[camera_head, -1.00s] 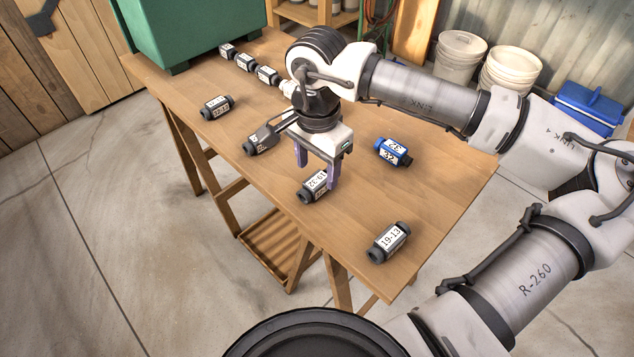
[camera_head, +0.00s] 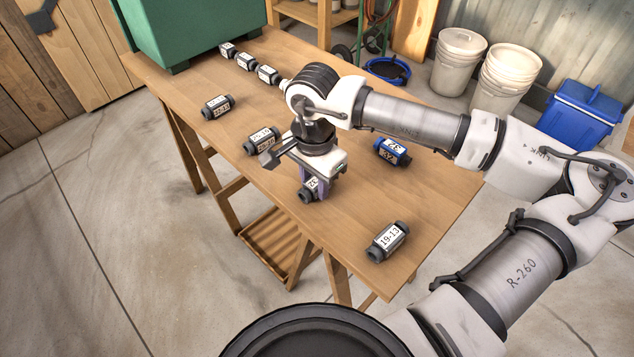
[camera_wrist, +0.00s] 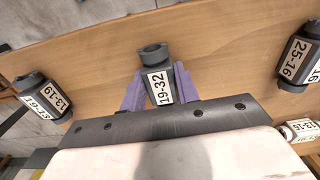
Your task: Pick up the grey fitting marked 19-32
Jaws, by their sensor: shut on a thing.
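The grey fitting marked 19-32 (camera_wrist: 157,80) sits between the two purple fingers of my gripper (camera_wrist: 160,90) in the wrist view, its label facing the camera. In the head view my gripper (camera_head: 313,188) is low over the near part of the table, shut on this fitting (camera_head: 307,191). Most of the fitting is hidden there by the gripper. I cannot tell whether it still touches the tabletop.
Several more stand in a row by a green box (camera_head: 190,30).

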